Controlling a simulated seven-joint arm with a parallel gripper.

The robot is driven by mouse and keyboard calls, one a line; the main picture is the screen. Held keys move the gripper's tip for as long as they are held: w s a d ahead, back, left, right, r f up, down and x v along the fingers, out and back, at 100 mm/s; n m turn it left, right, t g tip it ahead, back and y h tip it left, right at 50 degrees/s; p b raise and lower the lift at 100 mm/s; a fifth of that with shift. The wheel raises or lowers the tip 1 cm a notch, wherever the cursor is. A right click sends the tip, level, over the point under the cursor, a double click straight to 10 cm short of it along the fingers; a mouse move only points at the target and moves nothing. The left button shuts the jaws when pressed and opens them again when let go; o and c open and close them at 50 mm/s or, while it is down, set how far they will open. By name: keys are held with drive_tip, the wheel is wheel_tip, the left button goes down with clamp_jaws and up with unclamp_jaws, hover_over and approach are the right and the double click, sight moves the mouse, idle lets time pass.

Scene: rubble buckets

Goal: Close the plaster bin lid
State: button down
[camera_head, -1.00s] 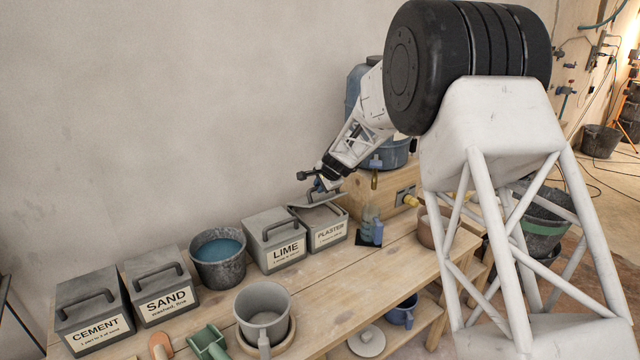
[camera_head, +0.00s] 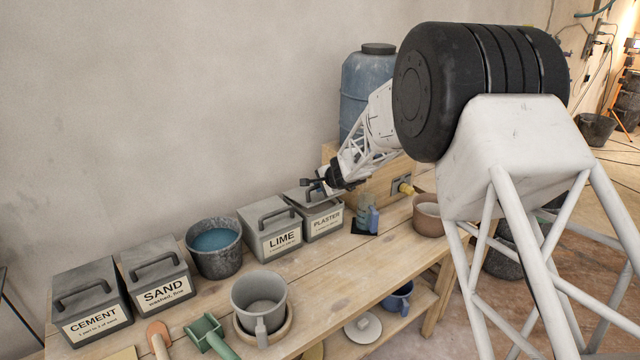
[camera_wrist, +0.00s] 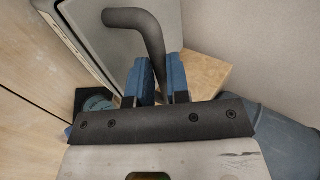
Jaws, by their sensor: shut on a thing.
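The plaster bin (camera_head: 326,222) is a grey box labelled PLASTER at the right end of the row of bins. Its grey lid (camera_head: 303,197) lies flat or nearly flat over the top; my gripper hides part of it, and I cannot tell if a small gap is left. My gripper (camera_head: 318,186) is at the lid's handle. In the wrist view, the blue fingers of my gripper (camera_wrist: 161,75) are shut on the dark bent handle (camera_wrist: 137,18), with the lid's grey face (camera_wrist: 100,45) beside it.
The lime bin (camera_head: 272,238) stands close on the left. A blue barrel (camera_head: 362,85) is behind. The bench front between these is mostly clear.

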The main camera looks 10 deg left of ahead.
sight(318, 197)
drive_tip(key=shift+s+d+f, duration=0.15)
drive_tip(key=shift+f, duration=0.35)
drive_tip(key=shift+s+d+f, duration=0.15)
drive_tip(key=shift+s+f, duration=0.05)
drive_tip(key=shift+f, duration=0.35)
drive_tip(key=shift+s+d+f, duration=0.15)
drive_tip(key=shift+f, duration=0.35)
drive_tip(key=c, duration=1.1)
unclamp_jaws()
drive_tip(key=shift+r, duration=0.1)
drive_tip(key=v, duration=0.7)
drive_tip(key=shift+s+d+r, duration=0.15)
drive_tip(key=shift+d+r, duration=0.05)
drive_tip(key=shift+r, duration=0.05)
